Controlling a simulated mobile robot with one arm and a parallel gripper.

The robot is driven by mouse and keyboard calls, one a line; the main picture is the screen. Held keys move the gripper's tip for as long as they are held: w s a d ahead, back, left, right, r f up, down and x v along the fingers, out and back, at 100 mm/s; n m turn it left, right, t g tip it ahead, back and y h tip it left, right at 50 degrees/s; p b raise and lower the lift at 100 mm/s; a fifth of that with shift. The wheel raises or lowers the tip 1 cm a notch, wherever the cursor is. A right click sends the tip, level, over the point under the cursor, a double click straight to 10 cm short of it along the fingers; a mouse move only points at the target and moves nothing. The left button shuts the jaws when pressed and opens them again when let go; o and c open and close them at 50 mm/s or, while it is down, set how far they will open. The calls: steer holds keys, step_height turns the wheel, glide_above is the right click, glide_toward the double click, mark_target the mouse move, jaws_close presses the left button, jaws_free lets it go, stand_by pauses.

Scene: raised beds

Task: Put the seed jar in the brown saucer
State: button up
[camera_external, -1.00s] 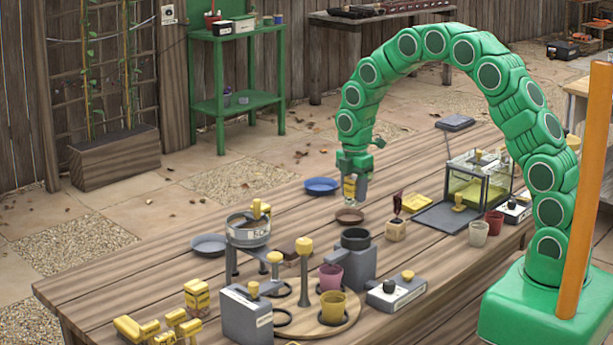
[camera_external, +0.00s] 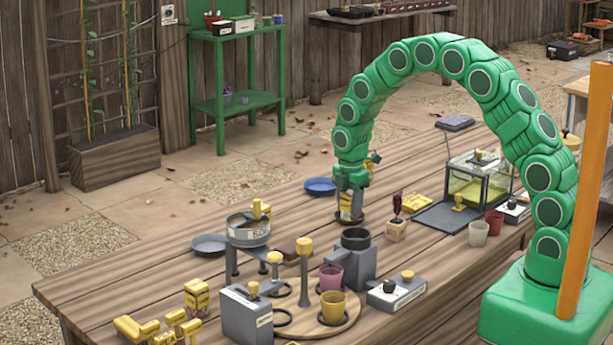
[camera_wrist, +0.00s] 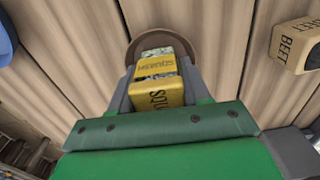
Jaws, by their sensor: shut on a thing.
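My gripper (camera_external: 349,206) is shut on the seed jar (camera_external: 346,208), a small jar with yellow parts. In the wrist view the jar (camera_wrist: 157,69) has a yellow cap and a label that seems to read "SQUASH", and it sits between my fingers. The brown saucer (camera_external: 361,221) is on the wooden table, mostly hidden behind the jar and my gripper. In the wrist view the saucer's rim (camera_wrist: 162,36) shows around the far end of the jar. I cannot tell whether the jar touches the saucer.
A blue saucer (camera_external: 320,186) lies behind to the left and a grey saucer (camera_external: 209,245) farther left. A wooden block marked BEET (camera_wrist: 294,45) with a dark red top stands to the right. A grey device (camera_external: 354,258) and pots stand in front.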

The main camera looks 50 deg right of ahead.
steer(key=o, duration=1.1)
steer(key=shift+f, duration=0.1)
step_height(320, 180, up, 12)
steer(key=shift+f, duration=0.25)
steer(key=shift+s+r, duration=0.15)
steer(key=shift+r, duration=0.45)
steer(key=s+r+m, duration=0.4)
steer(key=s, duration=0.7)
steer(key=s+r+m+g, duration=0.1)
steer(key=s+r+m, duration=0.35)
steer(key=s, duration=0.55)
steer(key=s+r+m, duration=0.3)
steer(key=s+r, duration=0.1)
steer(key=s, duration=0.7)
steer(key=s+m, duration=0.6)
steer(key=s, duration=0.9)
steer(key=shift+s+f+g, duration=0.3)
steer(key=shift+s+g, duration=0.05)
steer(key=shift+g, duration=0.05)
